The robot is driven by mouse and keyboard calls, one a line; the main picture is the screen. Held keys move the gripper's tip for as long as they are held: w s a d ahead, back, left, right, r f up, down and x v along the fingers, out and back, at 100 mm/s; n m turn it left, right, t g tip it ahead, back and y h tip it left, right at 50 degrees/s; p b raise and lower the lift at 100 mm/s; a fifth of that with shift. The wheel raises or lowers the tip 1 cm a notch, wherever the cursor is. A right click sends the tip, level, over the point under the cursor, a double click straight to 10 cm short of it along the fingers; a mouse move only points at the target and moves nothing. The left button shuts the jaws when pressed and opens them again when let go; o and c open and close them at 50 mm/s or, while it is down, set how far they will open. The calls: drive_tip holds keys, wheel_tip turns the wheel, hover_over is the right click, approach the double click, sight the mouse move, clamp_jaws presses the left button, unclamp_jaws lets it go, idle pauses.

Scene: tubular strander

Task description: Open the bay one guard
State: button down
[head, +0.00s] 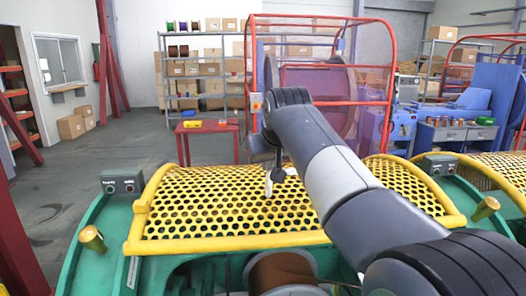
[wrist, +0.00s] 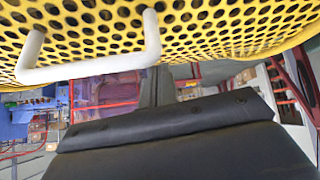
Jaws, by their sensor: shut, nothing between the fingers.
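A yellow perforated guard (head: 225,195) spans the green machine in front of me, and I take it as the bay one guard. It fills the top of the wrist view (wrist: 230,30). Its pale bar handle (wrist: 88,72) shows large there; in the head view a small pale part of the handle (head: 268,184) shows beside my gripper. My gripper (head: 279,174) is over the guard's mesh, close to the handle. In the wrist view my dark gripper (wrist: 158,88) is shut and empty, just below the handle's right end. I cannot tell whether they touch.
A brown spool (head: 283,270) shows below the guard's near edge. Button boxes (head: 121,184) flank the guard. Another yellow guard (head: 500,170) is at right. A red table (head: 208,130) and red-framed cage (head: 320,80) stand beyond. Open floor (head: 60,190) lies left.

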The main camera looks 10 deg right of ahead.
drive_tip(key=shift+f, duration=0.15)
drive_tip(key=v, duration=1.1)
drive_tip(key=shift+w+f, duration=0.1)
drive_tip(key=shift+w, duration=0.05)
drive_tip(key=x, duration=0.5)
drive_tip(key=p+x, duration=0.1)
drive_tip(key=x, duration=0.4)
drive_tip(key=shift+w, duration=0.45)
drive_tip(key=shift+w+p, duration=0.9)
drive_tip(key=shift+w, duration=0.1)
drive_tip(key=shift+s, duration=0.1)
